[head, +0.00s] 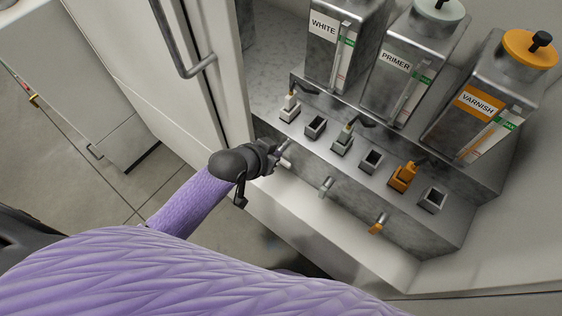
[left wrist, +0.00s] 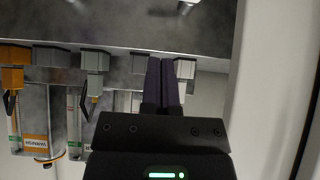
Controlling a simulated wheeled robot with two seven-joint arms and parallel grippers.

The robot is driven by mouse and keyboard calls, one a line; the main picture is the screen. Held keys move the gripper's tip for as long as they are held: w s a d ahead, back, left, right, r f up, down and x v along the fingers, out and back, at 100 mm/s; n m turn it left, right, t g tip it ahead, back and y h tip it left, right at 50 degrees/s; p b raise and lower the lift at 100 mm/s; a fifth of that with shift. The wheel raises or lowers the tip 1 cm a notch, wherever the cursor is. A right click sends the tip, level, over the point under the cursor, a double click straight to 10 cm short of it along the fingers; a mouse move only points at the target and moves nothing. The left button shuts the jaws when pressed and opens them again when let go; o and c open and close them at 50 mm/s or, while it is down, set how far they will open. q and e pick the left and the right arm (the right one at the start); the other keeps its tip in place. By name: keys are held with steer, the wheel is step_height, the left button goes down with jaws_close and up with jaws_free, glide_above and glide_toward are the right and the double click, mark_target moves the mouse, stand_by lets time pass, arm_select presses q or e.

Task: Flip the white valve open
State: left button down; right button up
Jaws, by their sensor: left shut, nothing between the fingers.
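On the metal ledge (head: 275,118), below the WHITE container (head: 331,45), a small white fitting (head: 290,107) stands in a holder with a black piece at its top. A short white spout (head: 285,163) sticks out from the ledge's front face. I cannot tell which of these is the valve's moving part. My left gripper (head: 284,146) is shut and empty, close to the front face and just above the spout. In the left wrist view its fingers (left wrist: 161,82) are together, beside a pale block (left wrist: 185,68); contact is unclear. My right gripper is out of view.
The PRIMER container (head: 402,70) and VARNISH container (head: 480,105) stand to the right. A grey spout (head: 326,186) and an orange spout (head: 378,222) project from the front face. A white cabinet (head: 150,70) with a bar handle closes off the left.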

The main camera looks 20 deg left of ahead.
arm_select(q)
step_height(320, 180, down, 6)
steer(key=w+b, duration=0.2)
steer(key=b, duration=0.1)
steer(key=shift+w+d+f+b, duration=0.25)
steer(key=shift+d+b, duration=0.1)
steer(key=shift+d, duration=0.1)
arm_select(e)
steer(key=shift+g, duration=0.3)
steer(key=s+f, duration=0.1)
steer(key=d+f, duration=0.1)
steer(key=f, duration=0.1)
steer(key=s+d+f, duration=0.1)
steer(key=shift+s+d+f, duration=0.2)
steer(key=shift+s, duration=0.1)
arm_select(q)
steer(key=shift+s, duration=0.1)
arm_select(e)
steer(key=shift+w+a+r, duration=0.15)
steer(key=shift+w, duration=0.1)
